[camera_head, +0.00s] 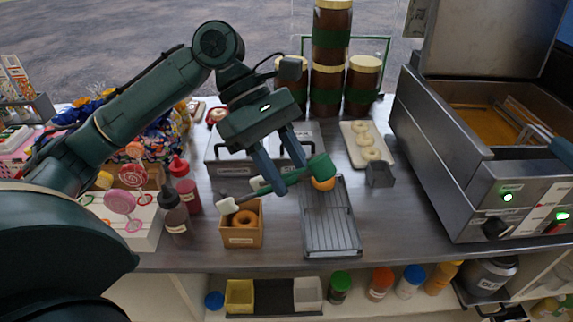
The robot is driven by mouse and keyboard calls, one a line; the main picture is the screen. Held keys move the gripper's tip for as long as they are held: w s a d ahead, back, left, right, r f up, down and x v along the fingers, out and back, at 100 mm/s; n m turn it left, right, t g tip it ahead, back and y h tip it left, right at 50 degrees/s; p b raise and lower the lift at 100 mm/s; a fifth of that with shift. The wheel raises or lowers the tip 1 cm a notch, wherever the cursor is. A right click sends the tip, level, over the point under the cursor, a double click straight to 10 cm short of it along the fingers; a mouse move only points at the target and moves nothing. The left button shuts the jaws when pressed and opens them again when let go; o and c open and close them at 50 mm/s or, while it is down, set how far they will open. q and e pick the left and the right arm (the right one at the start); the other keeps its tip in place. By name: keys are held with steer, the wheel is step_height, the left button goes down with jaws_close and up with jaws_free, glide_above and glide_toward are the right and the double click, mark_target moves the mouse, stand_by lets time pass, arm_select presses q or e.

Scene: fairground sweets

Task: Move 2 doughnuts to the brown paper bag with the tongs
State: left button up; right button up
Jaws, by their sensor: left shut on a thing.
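My left gripper (280,188) is shut on the tongs, which lie across its fingertips. The green end of the tongs (320,167) points right, and the pale tips (228,205) point left, at the back left edge of the bag. The open brown paper bag (243,240) stands upright near the counter's front edge, with one ring doughnut (243,218) visible in it. Another orange-brown doughnut (323,184) is at the back of the wire rack (331,225), partly hidden by the tongs' green end. The tongs' tips look empty.
A fryer (480,170) stands at the right. A pale tray of rings (357,130) and a small metal container (380,174) lie behind the rack. Sauce bottles (176,216) and a lollipop stand (140,225) are left of the bag. Tall jars (327,88) stand behind.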

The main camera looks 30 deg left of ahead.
steer(key=d+p, duration=0.1)
steer(key=p, duration=0.2)
steer(key=s+r+g+p, duration=0.1)
steer(key=p, duration=0.2)
steer(key=shift+d+r+h, duration=0.15)
steer(key=shift+d+h, duration=0.25)
